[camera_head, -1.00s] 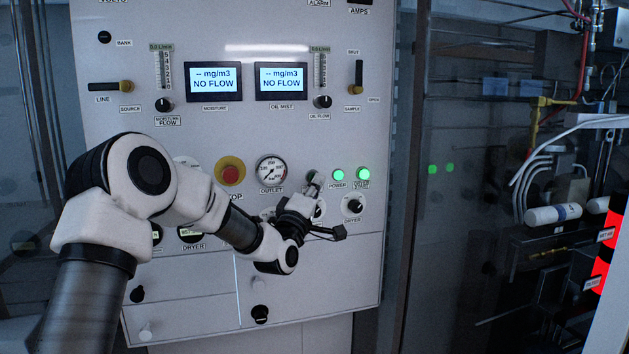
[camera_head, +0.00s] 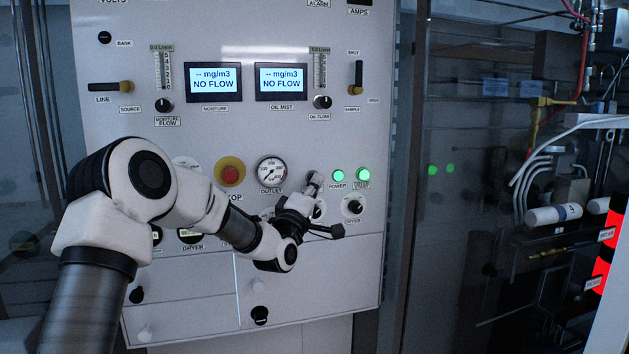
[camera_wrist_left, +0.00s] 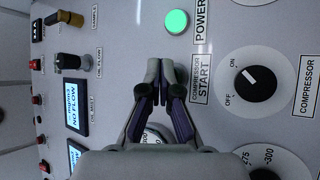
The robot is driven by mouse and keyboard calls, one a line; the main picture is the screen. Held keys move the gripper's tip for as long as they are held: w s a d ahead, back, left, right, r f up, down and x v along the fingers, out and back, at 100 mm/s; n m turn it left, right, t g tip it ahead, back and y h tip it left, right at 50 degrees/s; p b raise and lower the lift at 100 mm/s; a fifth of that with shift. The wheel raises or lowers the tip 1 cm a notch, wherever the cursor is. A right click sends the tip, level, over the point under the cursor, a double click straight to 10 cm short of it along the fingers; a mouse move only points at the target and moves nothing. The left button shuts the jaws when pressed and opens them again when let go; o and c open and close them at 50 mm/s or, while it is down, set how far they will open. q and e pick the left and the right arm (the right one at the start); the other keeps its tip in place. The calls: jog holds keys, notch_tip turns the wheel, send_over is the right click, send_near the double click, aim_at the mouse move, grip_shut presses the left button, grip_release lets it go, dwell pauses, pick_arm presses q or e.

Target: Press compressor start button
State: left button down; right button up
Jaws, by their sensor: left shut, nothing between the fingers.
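My left gripper (camera_head: 314,182) is at the white control panel, just left of the green power light (camera_head: 338,175). In the left wrist view the gripper (camera_wrist_left: 159,65) has its fingers together with nothing between them. The compressor start label (camera_wrist_left: 202,79) is right beside the fingertips in that view. The compressor start button itself is hidden behind the fingers. I cannot tell whether the fingertips touch it. My right gripper is not in view.
The compressor on/off knob (camera_wrist_left: 251,78) is close to the label. A red emergency stop (camera_head: 230,174) and the outlet gauge (camera_head: 271,171) are left of the gripper. A second green light (camera_head: 363,174) and the dryer knob (camera_head: 354,206) are to its right.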

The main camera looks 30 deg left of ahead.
pick_arm(q)
jog(key=shift+w+a, duration=0.15)
dwell(0.5)
jog(key=shift+s+d+b, duration=0.6)
jog(key=shift+d, duration=0.1)
jog(key=shift+f, duration=0.1)
jog(key=s+d+b, duration=0.2)
jog(key=s+d, duration=0.1)
jog(key=shift+s+d, duration=0.15)
jog(key=shift+d, duration=0.25)
dwell(0.5)
